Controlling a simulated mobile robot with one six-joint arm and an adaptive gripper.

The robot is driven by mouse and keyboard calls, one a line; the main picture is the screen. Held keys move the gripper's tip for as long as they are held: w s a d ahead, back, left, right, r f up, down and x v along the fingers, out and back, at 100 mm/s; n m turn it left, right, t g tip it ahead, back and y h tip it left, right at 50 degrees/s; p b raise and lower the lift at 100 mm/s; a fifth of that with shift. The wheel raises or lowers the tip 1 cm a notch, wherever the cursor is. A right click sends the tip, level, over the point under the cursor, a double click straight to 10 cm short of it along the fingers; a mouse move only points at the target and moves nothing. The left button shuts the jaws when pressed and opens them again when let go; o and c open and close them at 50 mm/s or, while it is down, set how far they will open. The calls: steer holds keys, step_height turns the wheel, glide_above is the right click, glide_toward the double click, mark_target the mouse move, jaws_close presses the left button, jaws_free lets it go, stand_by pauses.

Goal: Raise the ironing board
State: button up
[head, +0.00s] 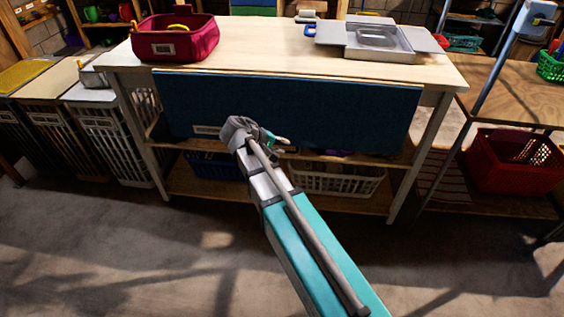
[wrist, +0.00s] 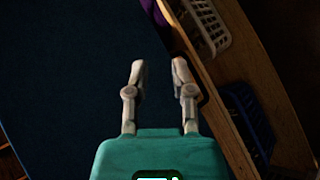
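The ironing board is most likely the dark blue panel (head: 290,100) hanging flat and upright against the front of the wooden table. A small pale label (head: 206,130) is at its lower left. My gripper (head: 283,141) is in front of the panel's lower edge, near its middle, partly hidden by my arm. In the wrist view my gripper (wrist: 160,70) is open, with nothing seen between its fingers. The blue panel (wrist: 60,90) fills the left there, and its edge runs behind the fingers. I cannot tell whether the fingers touch it.
The tabletop (head: 260,45) holds a maroon basket (head: 175,38) and a grey metal tray (head: 378,40). The lower shelf (head: 235,200) holds a white basket (head: 335,180) and a blue basket (head: 210,166). A red crate (head: 515,160) stands at right, hampers (head: 110,140) at left. The front floor is clear.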

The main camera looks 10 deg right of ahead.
steer(key=w+a+f+t+h+b, duration=0.1)
steer(key=w+a+f+b, duration=0.1)
steer(key=b, duration=0.4)
steer(key=w+a+f+n+t+h+b, duration=0.1)
steer(key=w+a+f+h+b, duration=0.1)
steer(key=f+b, duration=0.5)
steer(key=w+a+f+n+t+h+b, duration=0.1)
steer(key=w+a+f+t+b, duration=0.1)
steer(key=b, duration=0.5)
steer(key=shift+w+a+f+h, duration=0.3)
steer(key=shift+w+a+f, duration=0.65)
steer(key=shift+a, duration=0.95)
steer(key=shift+s+d+f, duration=0.1)
steer(key=shift+s+f, duration=0.05)
steer(key=shift+f, duration=0.05)
steer(key=b+x, duration=0.2)
steer(key=x, duration=1.1)
steer(key=shift+w+d, duration=0.25)
jaws_close()
